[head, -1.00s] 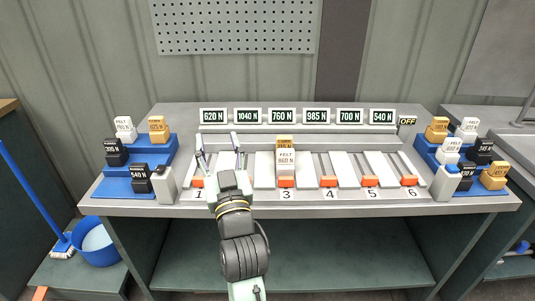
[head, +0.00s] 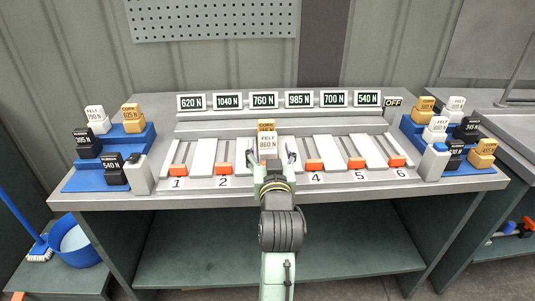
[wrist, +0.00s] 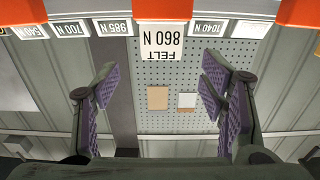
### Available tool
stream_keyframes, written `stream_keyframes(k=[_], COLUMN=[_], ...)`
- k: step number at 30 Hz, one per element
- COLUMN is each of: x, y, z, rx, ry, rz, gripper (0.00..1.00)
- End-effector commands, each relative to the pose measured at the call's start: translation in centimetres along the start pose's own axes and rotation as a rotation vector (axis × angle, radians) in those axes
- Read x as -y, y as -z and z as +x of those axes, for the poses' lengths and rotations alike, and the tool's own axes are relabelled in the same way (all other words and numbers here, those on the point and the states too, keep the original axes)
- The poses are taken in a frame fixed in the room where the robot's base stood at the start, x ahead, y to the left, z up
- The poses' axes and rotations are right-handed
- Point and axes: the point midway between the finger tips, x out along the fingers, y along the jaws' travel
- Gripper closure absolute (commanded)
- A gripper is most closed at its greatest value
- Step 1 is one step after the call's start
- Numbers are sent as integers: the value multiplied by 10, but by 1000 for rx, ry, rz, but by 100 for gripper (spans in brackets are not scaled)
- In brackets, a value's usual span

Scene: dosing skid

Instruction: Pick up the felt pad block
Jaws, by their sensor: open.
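The white felt pad block (head: 268,144), marked FELT 860 N, stands in lane 3 of the bench fixture. In the upside-down wrist view the felt block (wrist: 162,42) shows between the lines of the open fingers (wrist: 160,85), near the top of the picture. I cannot tell how far the fingertips reach along its sides.
Lanes have orange stops (head: 314,164) on either side of lane 3. A row of force displays (head: 263,100) runs behind. Blue stepped racks with white, black and tan blocks stand at left (head: 147,141) and right (head: 410,128). A perforated board (head: 212,15) hangs on the wall.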

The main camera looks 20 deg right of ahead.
Motion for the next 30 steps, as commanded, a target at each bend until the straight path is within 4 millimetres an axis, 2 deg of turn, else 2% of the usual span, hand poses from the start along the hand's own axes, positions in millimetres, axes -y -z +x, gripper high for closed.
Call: stream_keyframes(k=[5,15,23,30], x=[0,2,2,2], y=[1,-3,-4,-4], z=[12,56,59,59], rx=[1,0,-2,-1], ry=[0,0,0,0], rz=[0,0,0,-1], gripper=[35,35,35,50])
